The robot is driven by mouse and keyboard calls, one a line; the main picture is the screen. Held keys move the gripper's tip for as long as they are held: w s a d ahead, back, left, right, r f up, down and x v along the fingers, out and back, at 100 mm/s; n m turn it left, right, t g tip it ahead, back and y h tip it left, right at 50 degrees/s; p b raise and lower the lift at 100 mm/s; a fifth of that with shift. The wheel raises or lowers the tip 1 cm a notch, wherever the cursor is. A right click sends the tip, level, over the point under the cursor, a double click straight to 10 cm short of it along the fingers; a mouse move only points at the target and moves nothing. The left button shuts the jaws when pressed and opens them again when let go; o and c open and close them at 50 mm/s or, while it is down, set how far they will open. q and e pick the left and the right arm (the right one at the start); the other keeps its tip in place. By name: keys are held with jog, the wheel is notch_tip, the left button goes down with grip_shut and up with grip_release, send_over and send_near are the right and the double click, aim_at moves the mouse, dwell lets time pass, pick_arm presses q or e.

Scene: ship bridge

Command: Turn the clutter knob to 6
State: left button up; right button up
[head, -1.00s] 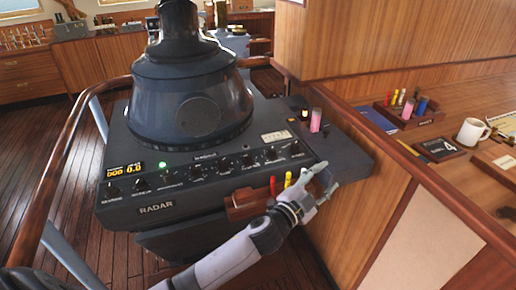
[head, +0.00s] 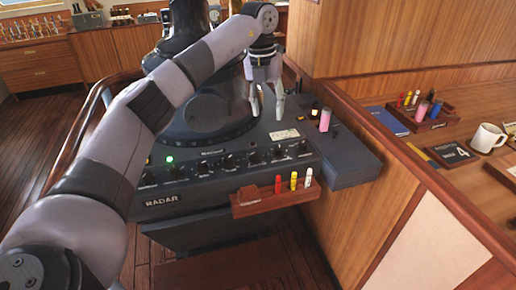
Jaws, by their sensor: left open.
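The radar console (head: 215,185) stands in front of me with a row of several dark knobs along its sloping front panel. The labels above the knobs are too small to read, so I cannot tell which is the clutter knob or where any knob points. Knobs show in the middle (head: 228,161) and toward the right end (head: 278,153) of the row. My left gripper (head: 267,112) points down above the console, behind the right part of the row, fingers apart and empty. My right gripper is not in view.
A small wooden tray (head: 262,205) with red, yellow and white markers is on the console's front. A pink cylinder (head: 325,120) stands on the right side. A wooden rail (head: 400,150) separates the desk, which holds a white mug (head: 487,138) and a pen tray (head: 432,124).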

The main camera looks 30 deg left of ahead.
aim_at(254, 152)
pick_arm(q)
jog(key=s+a+r+n+y, duration=0.1)
jog(key=s+a+r, duration=0.1)
jog(key=a, duration=0.1)
jog(key=shift+g, duration=0.3)
jog(key=f+p, duration=0.1)
jog(key=f, duration=0.4)
jog(key=f+p, duration=0.1)
jog(key=f, duration=0.5)
jog(key=f+p, duration=0.2)
jog(key=f, duration=0.4)
jog(key=shift+w+a, duration=0.15)
jog(key=shift+w, duration=0.15)
jog(key=shift+f, duration=0.1)
jog(key=shift+c, duration=0.5)
jog(key=shift+c, duration=1.3)
grip_shut()
